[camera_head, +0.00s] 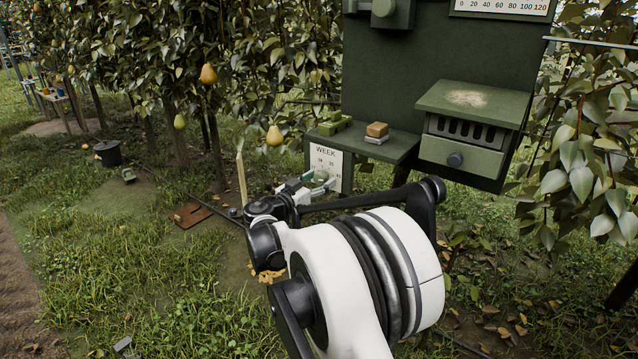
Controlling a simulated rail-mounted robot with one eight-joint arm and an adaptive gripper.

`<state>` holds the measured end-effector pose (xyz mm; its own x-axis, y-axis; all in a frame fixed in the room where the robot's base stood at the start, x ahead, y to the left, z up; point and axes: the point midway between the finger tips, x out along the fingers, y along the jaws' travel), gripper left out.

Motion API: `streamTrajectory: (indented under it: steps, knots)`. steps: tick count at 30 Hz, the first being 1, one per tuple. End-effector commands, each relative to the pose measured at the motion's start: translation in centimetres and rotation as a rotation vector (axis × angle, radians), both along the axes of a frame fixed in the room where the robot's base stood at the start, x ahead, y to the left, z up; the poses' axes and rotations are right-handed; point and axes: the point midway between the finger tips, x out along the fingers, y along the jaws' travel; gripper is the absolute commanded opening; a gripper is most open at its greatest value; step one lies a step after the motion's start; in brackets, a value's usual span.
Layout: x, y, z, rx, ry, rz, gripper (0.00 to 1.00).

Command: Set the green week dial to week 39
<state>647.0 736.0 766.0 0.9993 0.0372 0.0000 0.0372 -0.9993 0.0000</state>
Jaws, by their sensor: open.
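The week dial's white plate (325,160) is marked WEEK and stands below the left end of the green shelf. The green dial (321,175) is low on the plate, partly hidden by my gripper. Its numbers and setting are too small to read. My gripper (318,182) is open, with its fingers at the dial. I cannot tell whether they touch it or are around it.
The green shelf (378,146) above holds a brown-topped block (376,131) and green blocks (335,122). A vented green box with a drawer (461,150) is at the right. Pears (274,136) hang at the left. A black bucket (108,153) stands on the grass.

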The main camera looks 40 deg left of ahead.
Motion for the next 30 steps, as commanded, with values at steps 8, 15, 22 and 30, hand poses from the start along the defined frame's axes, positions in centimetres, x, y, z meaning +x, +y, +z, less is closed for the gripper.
streamTrajectory:
  steps: [8, 15, 22, 30]
  knots:
    - [0.07, 0.01, 0.03, 0.0, 0.0, 0.0, 0.49]
    - [0.06, 0.01, 0.02, 0.0, 0.0, 0.0, 0.17]
    - [0.05, 0.0, 0.03, -0.005, 0.0, 0.0, 0.05]
    - [0.05, -0.02, 0.09, -0.091, -0.003, 0.0, 0.05]
